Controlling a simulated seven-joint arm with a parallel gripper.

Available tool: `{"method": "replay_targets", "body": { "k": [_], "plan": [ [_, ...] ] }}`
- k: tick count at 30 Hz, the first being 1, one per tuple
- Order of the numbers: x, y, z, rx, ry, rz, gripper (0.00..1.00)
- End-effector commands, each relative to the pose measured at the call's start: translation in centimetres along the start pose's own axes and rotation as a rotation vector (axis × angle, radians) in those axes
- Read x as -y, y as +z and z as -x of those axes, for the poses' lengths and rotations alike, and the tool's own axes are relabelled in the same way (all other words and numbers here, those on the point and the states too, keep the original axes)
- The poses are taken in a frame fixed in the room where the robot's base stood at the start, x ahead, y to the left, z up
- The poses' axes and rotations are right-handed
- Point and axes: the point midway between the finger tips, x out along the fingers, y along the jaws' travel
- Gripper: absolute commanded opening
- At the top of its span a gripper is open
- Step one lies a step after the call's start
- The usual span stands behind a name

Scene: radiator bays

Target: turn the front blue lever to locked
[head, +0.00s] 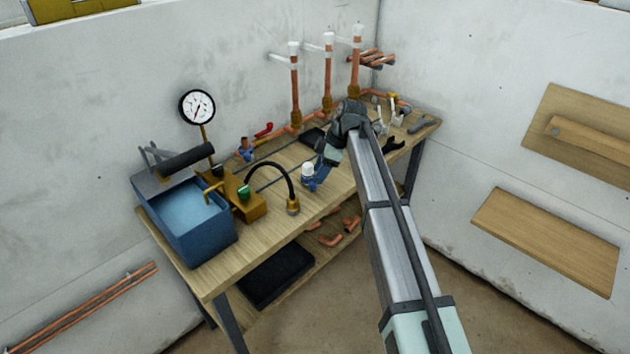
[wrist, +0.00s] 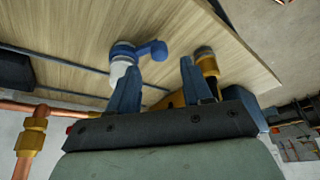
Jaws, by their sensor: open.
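The front blue lever (head: 310,184) sits by a white-topped fitting near the front edge of the workbench. In the wrist view the blue lever (wrist: 150,48) reaches right from the white fitting and ends in a rounded knob. My gripper (head: 322,170) is beside it, pointing down toward the bench. In the wrist view my gripper (wrist: 157,66) is open, with the lever's arm just beyond the gap between the fingertips. The left finger partly covers the white fitting. No contact with the lever can be made out.
Another blue-handled valve (head: 245,150) and a red lever (head: 264,129) stand farther back. A brass block with a black hose (head: 270,166) and a blue tub (head: 195,225) are to the left. Upright copper pipes (head: 328,75) rise behind my gripper. Loose tools lie at the bench's right end.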

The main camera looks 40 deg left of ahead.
Motion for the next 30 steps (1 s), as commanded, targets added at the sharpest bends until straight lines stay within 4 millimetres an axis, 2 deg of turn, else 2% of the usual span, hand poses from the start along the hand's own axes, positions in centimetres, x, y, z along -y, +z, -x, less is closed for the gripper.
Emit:
{"method": "replay_targets", "body": {
  "k": [3, 9, 22, 30],
  "plan": [
    [0.1, 0.0, -1.9, 0.000, -0.001, -0.001, 0.50],
    [0.0, 0.1, -3.8, 0.000, -0.001, -0.001, 0.50],
    [0.0, 0.0, -4.5, 0.000, 0.001, -0.001, 0.50],
    [0.0, 0.0, -4.4, 0.000, 0.000, -0.001, 0.25]
  ]
}}
